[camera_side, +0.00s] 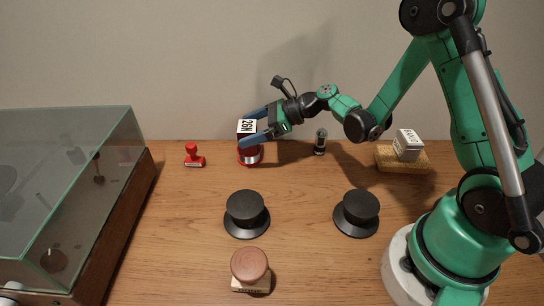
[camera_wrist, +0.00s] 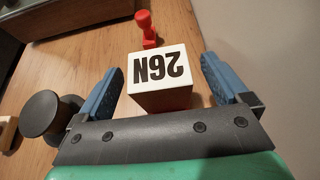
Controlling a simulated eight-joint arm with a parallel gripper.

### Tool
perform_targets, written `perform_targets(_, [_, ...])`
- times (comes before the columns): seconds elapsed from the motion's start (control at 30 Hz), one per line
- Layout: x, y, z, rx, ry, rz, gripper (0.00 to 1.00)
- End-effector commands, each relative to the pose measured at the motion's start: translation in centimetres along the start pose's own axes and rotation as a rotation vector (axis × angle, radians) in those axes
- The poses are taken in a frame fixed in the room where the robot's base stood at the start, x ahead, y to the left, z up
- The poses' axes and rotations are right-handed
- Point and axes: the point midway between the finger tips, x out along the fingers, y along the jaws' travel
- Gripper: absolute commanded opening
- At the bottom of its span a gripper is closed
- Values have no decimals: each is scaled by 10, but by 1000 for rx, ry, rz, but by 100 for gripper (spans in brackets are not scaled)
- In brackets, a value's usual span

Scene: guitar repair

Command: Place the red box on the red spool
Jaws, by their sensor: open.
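A box with a white top marked 26N (camera_side: 247,126) sits at the red spool (camera_side: 250,157) at the back of the table, and appears to rest on top of it. In the wrist view (camera_wrist: 162,66) gaps show between the box and both fingers.
A red stamp (camera_side: 193,156) stands left of the spool. A glass-lidded case (camera_side: 75,190) fills the left. A small dark tube (camera_side: 320,142) and a block bearing another labelled box (camera_side: 408,144) are right.

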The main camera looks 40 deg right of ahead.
Motion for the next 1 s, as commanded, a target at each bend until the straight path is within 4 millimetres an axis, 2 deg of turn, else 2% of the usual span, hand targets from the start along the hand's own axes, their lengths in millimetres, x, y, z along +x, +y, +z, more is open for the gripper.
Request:
perform_targets(0.1, [-30,-1,0,3,0,-6,94])
perform_targets(0.3, [-71,-1,0,2,0,-4,94])
perform_targets(0.43, [-85,0,0,1,0,-2,94])
perform_targets(0.57, [-89,4,3,-74,36,4,94])
perform_targets(0.67, [-86,16,10,-276,131,19,94])
perform_targets(0.77, [-84,33,17,-614,273,63,94])
perform_targets(1.0, [-101,76,25,-1600,591,301,94])
